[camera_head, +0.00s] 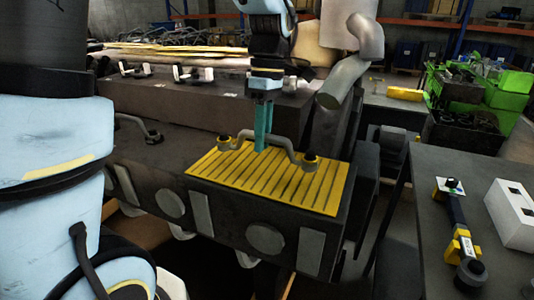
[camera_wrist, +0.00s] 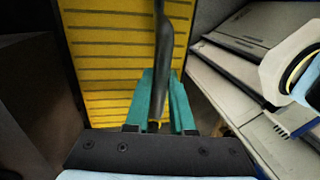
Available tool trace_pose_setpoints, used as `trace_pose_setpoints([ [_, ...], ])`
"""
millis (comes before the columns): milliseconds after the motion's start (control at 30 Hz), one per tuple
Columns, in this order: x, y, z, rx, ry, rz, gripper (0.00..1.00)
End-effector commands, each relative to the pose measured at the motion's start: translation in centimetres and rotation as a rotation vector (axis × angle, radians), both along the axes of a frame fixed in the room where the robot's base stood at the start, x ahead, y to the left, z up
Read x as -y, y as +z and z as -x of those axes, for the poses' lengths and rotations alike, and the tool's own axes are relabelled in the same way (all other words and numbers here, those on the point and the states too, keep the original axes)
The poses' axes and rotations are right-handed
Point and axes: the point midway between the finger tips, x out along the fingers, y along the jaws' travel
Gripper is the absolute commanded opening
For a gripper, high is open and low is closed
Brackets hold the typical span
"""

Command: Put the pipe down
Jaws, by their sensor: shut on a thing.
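The pipe (camera_head: 283,143) is a thin grey bent tube with a darker fitting and a yellow ring at each end. It is over the yellow slatted mat (camera_head: 322,196) on the end of the dark engine block. My gripper (camera_head: 261,148) points down, and its teal fingers are shut on the middle of the pipe. The pipe's end fittings look at or just above the mat; I cannot tell if they touch it. In the wrist view the pipe (camera_wrist: 164,60) runs up from between the fingers (camera_wrist: 160,118), with the mat (camera_wrist: 105,60) behind it.
A dark table (camera_head: 425,178) at right holds a white box (camera_head: 512,212) and a dark part with yellow pieces (camera_head: 459,230). Green crates (camera_head: 510,80) stand at back right. A thick grey pipe (camera_head: 345,82) rises behind the mat. Most of the mat is bare.

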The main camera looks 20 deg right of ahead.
Motion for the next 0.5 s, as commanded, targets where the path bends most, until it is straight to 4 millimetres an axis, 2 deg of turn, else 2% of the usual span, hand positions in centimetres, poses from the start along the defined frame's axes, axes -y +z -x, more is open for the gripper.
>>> trace_pose_setpoints([
  [333, 0.0, -3.8, 0.0, -0.002, -0.001, -0.001, 0.00],
  [500, 0.0, -4.3, 0.0, 0.001, -0.001, 0.001, 0.00],
])
